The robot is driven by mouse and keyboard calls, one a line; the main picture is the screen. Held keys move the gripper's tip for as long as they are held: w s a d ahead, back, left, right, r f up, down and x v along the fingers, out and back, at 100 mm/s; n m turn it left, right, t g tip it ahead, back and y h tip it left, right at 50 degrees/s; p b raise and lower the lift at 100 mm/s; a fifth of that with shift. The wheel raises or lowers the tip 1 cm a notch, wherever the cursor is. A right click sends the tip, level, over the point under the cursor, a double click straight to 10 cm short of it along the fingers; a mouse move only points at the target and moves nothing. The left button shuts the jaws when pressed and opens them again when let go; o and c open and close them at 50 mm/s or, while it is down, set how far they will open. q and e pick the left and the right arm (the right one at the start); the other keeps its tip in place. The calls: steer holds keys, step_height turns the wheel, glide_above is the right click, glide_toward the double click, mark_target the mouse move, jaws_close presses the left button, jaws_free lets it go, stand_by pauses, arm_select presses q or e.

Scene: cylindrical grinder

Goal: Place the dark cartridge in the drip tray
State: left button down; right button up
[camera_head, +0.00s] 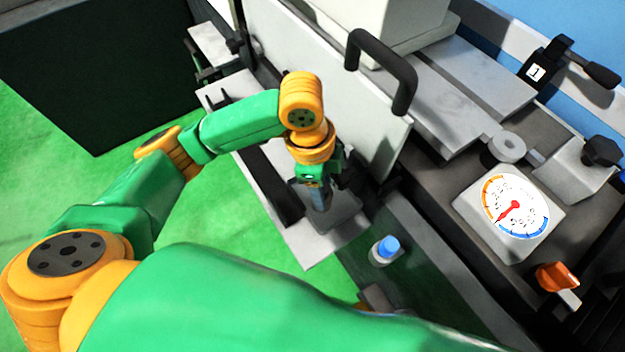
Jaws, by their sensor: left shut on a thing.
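My left gripper (319,188) points down over the light metal ledge on the front of the grinder. It is shut on a small dark grey piece (320,198), which looks like the dark cartridge and is mostly hidden by the fingers. A shallow grey tray-like shape (345,217), apparently the drip tray, lies on the ledge right below and around the gripper's tip. I cannot tell whether the held piece touches it. My right gripper is not in view.
A long black slot or bar (268,185) runs along the ledge left of the gripper. A pale upright panel with a black handle (384,70) stands close behind it. A blue button (387,247), a dial gauge (510,215) and an orange knob (556,278) are to the right.

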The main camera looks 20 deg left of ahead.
arm_select(q)
steer(key=w+a+f, duration=0.1)
steer(key=w+f, duration=0.1)
steer(key=f, duration=0.1)
steer(key=w+a+f, duration=0.2)
steer(key=f, duration=0.1)
steer(key=w+a+f, duration=0.2)
steer(key=f, duration=0.2)
steer(key=shift+a, duration=0.2)
steer(key=shift+f, duration=0.2)
steer(key=shift+f, duration=0.1)
steer(key=shift+c, duration=1.5)
jaws_free()
steer(key=shift+r, duration=0.4)
step_height(320, 180, up, 11)
steer(key=a, duration=0.1)
steer(key=shift+a+r+p, duration=0.2)
steer(key=shift+a+p, duration=0.1)
steer(key=shift+a, duration=0.05)
